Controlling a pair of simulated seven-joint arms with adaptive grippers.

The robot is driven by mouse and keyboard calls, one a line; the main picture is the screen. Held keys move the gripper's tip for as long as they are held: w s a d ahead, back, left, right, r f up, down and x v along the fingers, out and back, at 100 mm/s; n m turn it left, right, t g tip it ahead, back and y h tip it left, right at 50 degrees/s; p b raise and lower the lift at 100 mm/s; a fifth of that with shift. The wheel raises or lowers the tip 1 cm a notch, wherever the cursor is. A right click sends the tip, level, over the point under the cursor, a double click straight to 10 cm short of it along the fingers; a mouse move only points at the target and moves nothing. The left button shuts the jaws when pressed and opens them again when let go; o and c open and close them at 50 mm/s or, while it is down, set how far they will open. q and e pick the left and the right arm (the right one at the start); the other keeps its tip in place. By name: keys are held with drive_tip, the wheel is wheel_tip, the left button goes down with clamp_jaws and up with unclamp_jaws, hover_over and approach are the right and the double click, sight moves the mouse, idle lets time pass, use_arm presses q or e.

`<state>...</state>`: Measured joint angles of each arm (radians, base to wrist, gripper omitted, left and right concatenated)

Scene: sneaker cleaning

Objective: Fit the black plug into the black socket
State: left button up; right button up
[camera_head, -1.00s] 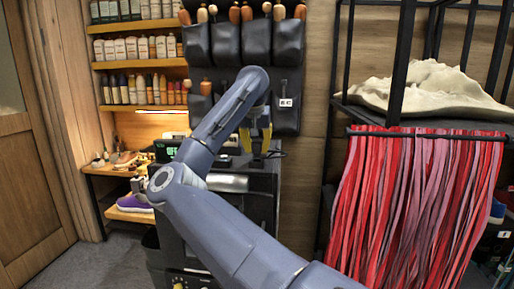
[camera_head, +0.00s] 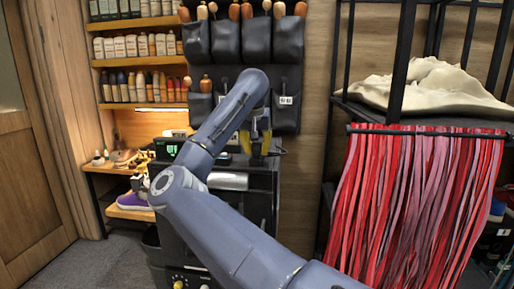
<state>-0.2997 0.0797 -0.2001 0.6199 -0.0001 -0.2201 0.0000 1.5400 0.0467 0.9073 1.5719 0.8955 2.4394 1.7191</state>
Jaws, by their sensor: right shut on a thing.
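My right gripper (camera_head: 255,144), with yellow fingers, is above the black cart beside the wall. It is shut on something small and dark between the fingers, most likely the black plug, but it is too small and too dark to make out. The black socket cannot be told apart from the dark cart and the dark devices on it. My right arm hides much of the cart. My left gripper is not in view.
The black cart (camera_head: 263,184) holds a silver cylinder (camera_head: 228,181) and a device with a green display (camera_head: 169,148). Dark tool pouches (camera_head: 226,42) hang behind the gripper. Shelves of bottles (camera_head: 137,46) and a purple shoe (camera_head: 132,201) are left; red strips (camera_head: 420,200) hang right.

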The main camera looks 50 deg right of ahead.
drive_tip(key=shift+f, duration=0.7)
drive_tip(key=o, duration=1.1)
drive_tip(key=shift+r, duration=0.1)
drive_tip(key=v, duration=1.2)
